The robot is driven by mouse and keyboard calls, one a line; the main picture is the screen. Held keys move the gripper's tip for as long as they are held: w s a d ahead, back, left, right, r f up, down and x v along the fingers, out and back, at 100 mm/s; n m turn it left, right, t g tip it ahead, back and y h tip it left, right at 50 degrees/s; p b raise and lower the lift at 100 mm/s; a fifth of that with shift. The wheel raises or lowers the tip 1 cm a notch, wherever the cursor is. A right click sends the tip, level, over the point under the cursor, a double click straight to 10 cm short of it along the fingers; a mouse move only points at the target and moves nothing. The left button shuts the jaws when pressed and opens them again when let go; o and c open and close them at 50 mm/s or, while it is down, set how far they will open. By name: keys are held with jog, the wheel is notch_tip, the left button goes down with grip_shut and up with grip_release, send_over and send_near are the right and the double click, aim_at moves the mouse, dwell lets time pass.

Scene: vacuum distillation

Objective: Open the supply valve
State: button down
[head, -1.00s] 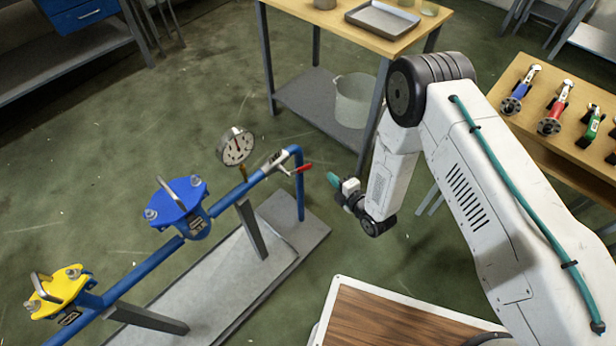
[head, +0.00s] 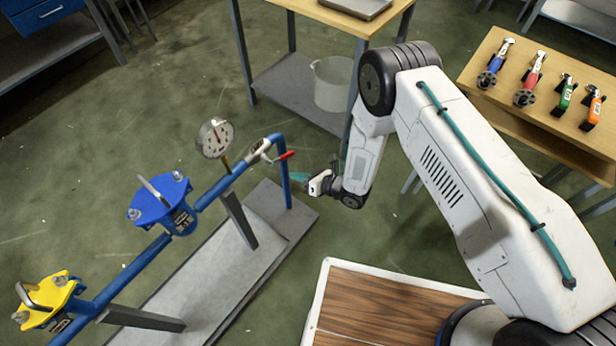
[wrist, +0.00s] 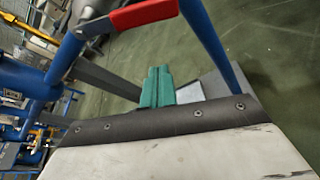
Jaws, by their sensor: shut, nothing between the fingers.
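The supply valve has a red lever handle (head: 286,155) on the blue pipe, near the pipe's upper right bend. In the wrist view the red handle (wrist: 144,14) shows at the top, joined to a metal lever. My gripper (head: 300,177) is just right of the pipe's vertical leg, a little below the handle. Its teal fingers (wrist: 157,86) are together and empty in the wrist view, apart from the handle. The handle lies up and slightly left of the fingertips in that view.
The blue pipe (head: 120,284) carries a pressure gauge (head: 215,138), a blue-capped vessel (head: 162,203) and a yellow-capped one (head: 47,298). It stands on a grey base (head: 190,290). A wooden table (head: 480,75) at right holds several coloured tools. Floor between is clear.

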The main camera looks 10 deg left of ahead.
aim_at(283, 158)
jog(key=shift+w+a+r, duration=1.25)
jog(key=shift+w+a, duration=0.05)
jog(key=shift+a, duration=0.15)
